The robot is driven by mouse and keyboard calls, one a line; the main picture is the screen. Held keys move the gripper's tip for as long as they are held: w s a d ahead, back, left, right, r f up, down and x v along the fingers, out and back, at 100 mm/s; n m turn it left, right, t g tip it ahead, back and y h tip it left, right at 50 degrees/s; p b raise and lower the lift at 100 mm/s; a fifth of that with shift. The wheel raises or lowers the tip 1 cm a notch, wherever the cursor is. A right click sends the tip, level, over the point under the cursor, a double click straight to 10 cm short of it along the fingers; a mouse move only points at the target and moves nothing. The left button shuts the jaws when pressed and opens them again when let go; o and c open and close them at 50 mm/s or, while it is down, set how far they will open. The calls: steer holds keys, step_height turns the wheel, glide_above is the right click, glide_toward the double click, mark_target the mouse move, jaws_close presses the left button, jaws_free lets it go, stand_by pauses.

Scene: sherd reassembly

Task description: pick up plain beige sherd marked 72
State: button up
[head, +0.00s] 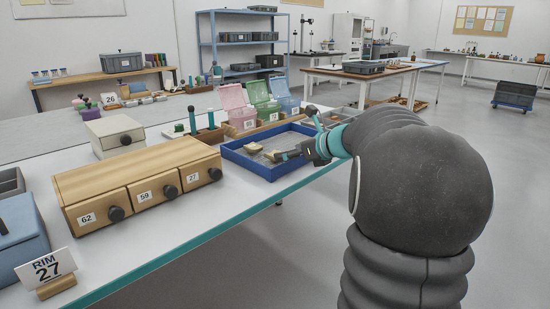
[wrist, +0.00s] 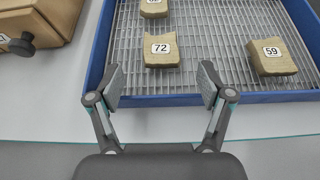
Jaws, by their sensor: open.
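The plain beige sherd marked 72 (wrist: 161,59) lies on the metal grid of a blue tray (wrist: 205,100), near its front edge in the wrist view. My gripper (wrist: 160,82) is open and empty, with one finger on either side of and short of the sherd. In the head view my gripper (head: 283,156) reaches over the blue tray (head: 262,171). A beige sherd (head: 253,148) shows there, but its number cannot be read.
A beige sherd marked 59 (wrist: 271,57) lies to the right, and another sherd (wrist: 153,8) lies beyond, its label cut off. A wooden drawer cabinet (head: 135,175) stands left of the tray. Coloured lidded boxes (head: 236,105) stand behind it.

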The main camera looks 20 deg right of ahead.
steer(key=shift+r+x, duration=0.15)
steer(key=shift+x, duration=1.55)
steer(key=shift+r+x, duration=0.15)
steer(key=shift+x, duration=1.55)
steer(key=shift+w, duration=0.1)
steer(key=c, duration=1.3)
steer(key=shift+o, duration=0.2)
